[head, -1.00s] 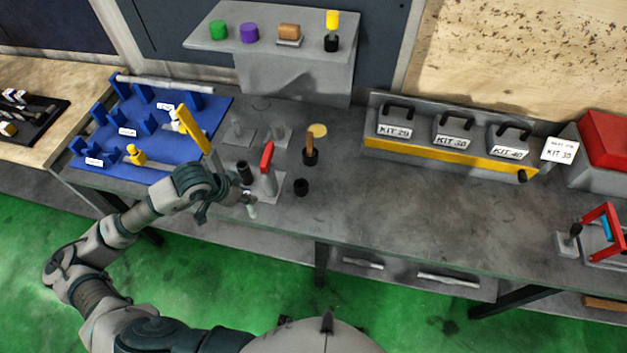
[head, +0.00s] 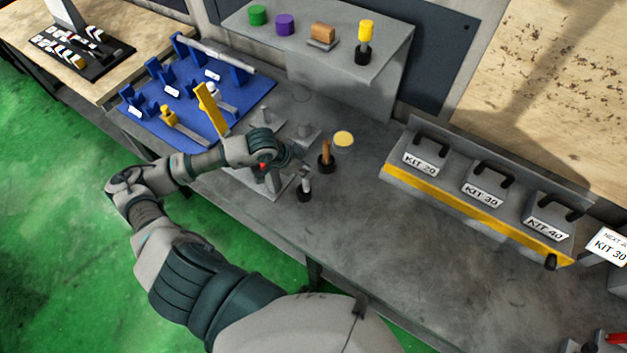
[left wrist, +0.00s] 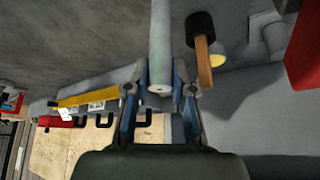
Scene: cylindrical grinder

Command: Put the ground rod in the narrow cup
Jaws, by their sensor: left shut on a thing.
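My left gripper (head: 298,160) is shut on the ground rod, a pale grey cylinder (head: 306,180). In the left wrist view the rod (left wrist: 160,40) sits between the two fingers (left wrist: 160,88) and runs out past the top edge. In the head view the rod is about upright, with its lower end at the mouth of a small black cup (head: 304,196). I cannot tell whether the end is inside the cup or just above it. A second black cup (head: 326,160) holds a brown wooden handle (head: 326,147); it also shows in the left wrist view (left wrist: 200,24).
A grey fixture (head: 272,187) stands under my left forearm. A blue rack (head: 188,100) with a yellow lever is at left. A raised shelf (head: 340,50) stands behind, and kit boxes (head: 482,190) are at right. The bench in front of the boxes is clear.

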